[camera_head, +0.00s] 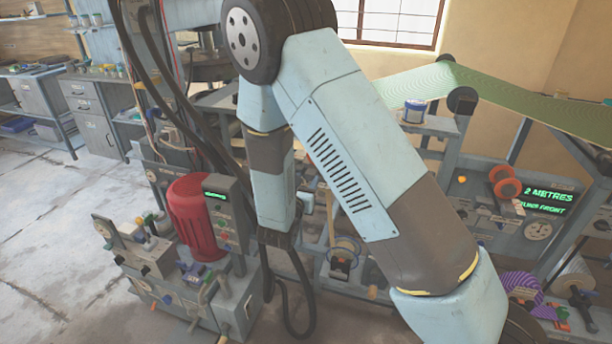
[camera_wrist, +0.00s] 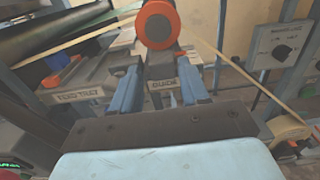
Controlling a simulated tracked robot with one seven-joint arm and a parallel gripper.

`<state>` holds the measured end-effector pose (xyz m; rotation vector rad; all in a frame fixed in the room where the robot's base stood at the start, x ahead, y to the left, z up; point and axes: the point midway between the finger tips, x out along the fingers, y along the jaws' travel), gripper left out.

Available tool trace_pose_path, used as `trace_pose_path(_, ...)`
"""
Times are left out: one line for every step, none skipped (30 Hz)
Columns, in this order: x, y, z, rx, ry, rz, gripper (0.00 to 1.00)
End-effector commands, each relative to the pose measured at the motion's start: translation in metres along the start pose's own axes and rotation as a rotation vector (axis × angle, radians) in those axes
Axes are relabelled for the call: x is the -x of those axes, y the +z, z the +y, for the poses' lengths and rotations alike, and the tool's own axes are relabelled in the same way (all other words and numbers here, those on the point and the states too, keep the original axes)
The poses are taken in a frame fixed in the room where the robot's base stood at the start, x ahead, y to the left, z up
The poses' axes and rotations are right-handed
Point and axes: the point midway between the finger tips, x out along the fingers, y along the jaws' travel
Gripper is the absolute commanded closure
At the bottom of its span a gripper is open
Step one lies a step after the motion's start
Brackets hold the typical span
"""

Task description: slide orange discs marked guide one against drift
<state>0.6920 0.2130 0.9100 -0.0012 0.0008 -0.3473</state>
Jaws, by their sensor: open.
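In the wrist view an orange disc (camera_wrist: 158,25) with a grey-brown hub stands upright at the top middle, just past my fingertips. Below it, between my fingers, is a label reading GUIDE (camera_wrist: 162,84). My gripper (camera_wrist: 158,72) is open, its two blue fingers apart on either side of the label with nothing clearly held. Whether a finger touches the mount under the disc I cannot tell. In the head view, orange discs (camera_head: 505,185) sit on the machine at right, by a green-lettered display (camera_head: 545,199). My gripper is out of the head view.
A panel with a black knob (camera_wrist: 283,51) stands close at right in the wrist view. A labelled tray (camera_wrist: 80,95) is at left, and thin tan strips run to both sides of the disc. In the head view, a green web (camera_head: 430,84) crosses behind my arm; a red motor (camera_head: 196,215) stands left.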

Motion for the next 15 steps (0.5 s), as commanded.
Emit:
trace_pose_path(-0.009, 0.000, -0.001, -0.001, -0.003, -0.001, 0.55)
trace_pose_path(-0.013, 0.000, -0.001, -0.001, -0.003, -0.001, 0.55)
trace_pose_path(-0.018, 0.000, -0.001, -0.001, -0.002, 0.000, 0.55)
trace_pose_path(-0.022, 0.000, -0.001, -0.001, -0.002, 0.000, 0.55)
trace_pose_path(-0.025, 0.000, 0.000, -0.001, -0.002, 0.000, 0.55)
trace_pose_path(-0.029, 0.000, 0.000, -0.002, -0.002, -0.001, 0.55)
trace_pose_path(-0.032, 0.000, 0.000, -0.002, -0.002, -0.001, 0.55)
trace_pose_path(-0.034, 0.000, 0.000, -0.002, -0.001, -0.001, 0.55)
trace_pose_path(-0.036, 0.000, 0.000, -0.002, -0.001, -0.001, 0.55)
trace_pose_path(-0.037, 0.000, -0.001, -0.001, -0.001, -0.001, 0.55)
trace_pose_path(-0.039, 0.000, -0.001, -0.001, -0.001, 0.000, 0.55)
trace_pose_path(-0.040, 0.000, -0.001, -0.001, -0.001, 0.000, 0.55)
trace_pose_path(-0.040, 0.000, -0.001, -0.001, -0.001, 0.000, 0.55)
trace_pose_path(-0.040, 0.000, -0.001, -0.001, -0.001, 0.000, 0.55)
trace_pose_path(-0.041, 0.000, -0.001, -0.001, -0.001, 0.000, 0.55)
